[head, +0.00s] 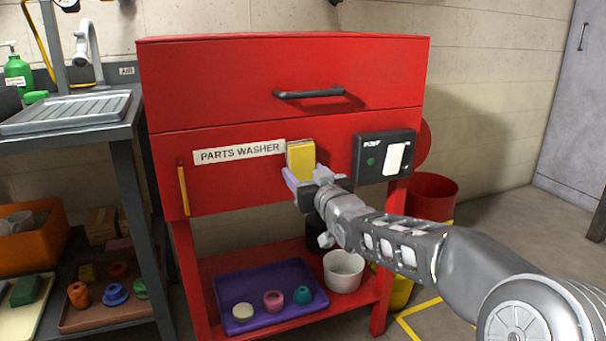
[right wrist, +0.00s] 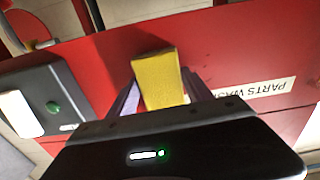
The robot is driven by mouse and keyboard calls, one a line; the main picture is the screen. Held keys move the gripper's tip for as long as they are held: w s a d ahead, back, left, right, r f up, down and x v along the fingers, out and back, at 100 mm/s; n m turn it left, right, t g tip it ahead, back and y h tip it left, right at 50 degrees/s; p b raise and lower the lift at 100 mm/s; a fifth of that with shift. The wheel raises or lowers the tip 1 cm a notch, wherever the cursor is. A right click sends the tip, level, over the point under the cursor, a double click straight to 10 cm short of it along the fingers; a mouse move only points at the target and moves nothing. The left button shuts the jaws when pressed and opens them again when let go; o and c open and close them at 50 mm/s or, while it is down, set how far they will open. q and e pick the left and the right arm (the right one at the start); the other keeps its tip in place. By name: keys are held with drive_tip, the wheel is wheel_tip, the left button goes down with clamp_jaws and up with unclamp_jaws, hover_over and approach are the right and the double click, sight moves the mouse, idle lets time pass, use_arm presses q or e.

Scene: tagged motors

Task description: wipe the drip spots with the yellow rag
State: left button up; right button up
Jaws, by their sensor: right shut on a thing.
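The yellow rag (head: 301,158) is a small folded block in the head view, in front of the red parts washer (head: 290,75). My right gripper (head: 302,174) is shut on it. In the right wrist view the rag (right wrist: 159,80) stands between the two purple-grey fingers, with the washer's red front behind it. I cannot tell whether the rag touches that front. I can make out no drip spots; any behind the rag or gripper are hidden. My left gripper is not in view.
The "PARTS WASHER" label (head: 239,152) is left of the rag, and the black pump switch box (head: 384,157) is right of it. A dark handle (head: 309,93) sticks out above.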

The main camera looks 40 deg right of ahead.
sight(265, 173)
drive_tip(key=shift+w+a, duration=0.25)
drive_tip(key=shift+a, duration=0.4)
drive_tip(key=shift+w+a, duration=0.3)
drive_tip(key=shift+a, duration=0.4)
drive_tip(key=shift+w+a, duration=0.25)
drive_tip(key=shift+a, duration=0.4)
drive_tip(key=shift+w+a+r+p, duration=0.1)
drive_tip(key=shift+w+a+p, duration=0.25)
drive_tip(key=shift+a, duration=0.3)
drive_tip(key=shift+w+a+r+p, duration=0.1)
drive_tip(key=shift+a+p, duration=0.35)
drive_tip(key=shift+a, duration=0.2)
drive_tip(key=shift+w+a+f+p, duration=0.15)
drive_tip(key=shift+w+a+p, duration=0.15)
drive_tip(key=shift+a, duration=0.35)
drive_tip(key=shift+s, duration=0.15)
